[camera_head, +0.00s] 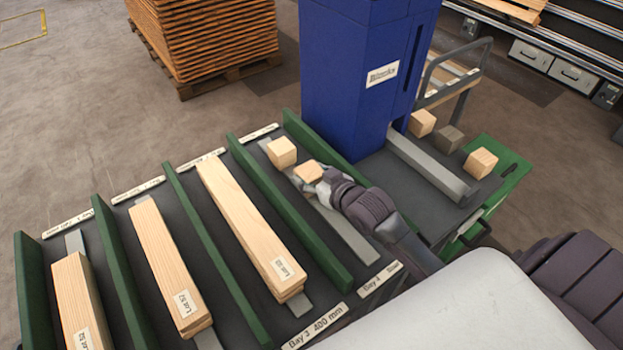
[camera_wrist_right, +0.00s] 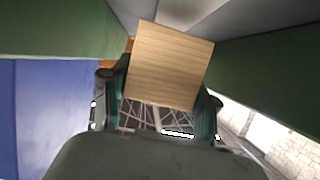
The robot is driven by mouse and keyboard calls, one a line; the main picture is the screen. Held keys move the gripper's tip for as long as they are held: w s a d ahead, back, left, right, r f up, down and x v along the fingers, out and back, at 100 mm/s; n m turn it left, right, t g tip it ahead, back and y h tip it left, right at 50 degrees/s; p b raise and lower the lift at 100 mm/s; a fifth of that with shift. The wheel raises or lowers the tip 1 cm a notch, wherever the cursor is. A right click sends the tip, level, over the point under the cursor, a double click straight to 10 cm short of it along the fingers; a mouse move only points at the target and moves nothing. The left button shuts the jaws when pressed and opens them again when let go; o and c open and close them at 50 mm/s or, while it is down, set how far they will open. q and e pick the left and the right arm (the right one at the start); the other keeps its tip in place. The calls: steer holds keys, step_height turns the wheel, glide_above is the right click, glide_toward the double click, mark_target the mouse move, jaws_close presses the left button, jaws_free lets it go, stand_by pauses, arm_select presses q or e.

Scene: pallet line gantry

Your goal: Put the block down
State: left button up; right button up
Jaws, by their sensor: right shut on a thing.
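A pale wooden block (camera_head: 307,172) is held by my right gripper (camera_head: 318,178) over the bay nearest the blue machine. In the right wrist view the block (camera_wrist_right: 168,66) sits between the fingers of my right gripper (camera_wrist_right: 160,100), slightly turned. The gripper is shut on it. A similar wooden block (camera_head: 281,152) rests in the same bay, just beyond the held one. I cannot tell whether the held block touches the metal strip (camera_head: 345,231) under it. My left gripper is not in view.
Green dividers (camera_head: 262,190) separate the bays; long labelled boards (camera_head: 245,220) lie in the other bays. The blue machine (camera_head: 352,80) stands behind on the right. Several small blocks (camera_head: 480,163) sit to its right. A stacked pallet (camera_head: 210,40) is at the back.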

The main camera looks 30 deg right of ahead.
steer(key=shift+f, duration=0.8)
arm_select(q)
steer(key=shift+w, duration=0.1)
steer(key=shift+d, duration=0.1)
arm_select(e)
steer(key=shift+f, duration=0.15)
steer(key=o, duration=1.2)
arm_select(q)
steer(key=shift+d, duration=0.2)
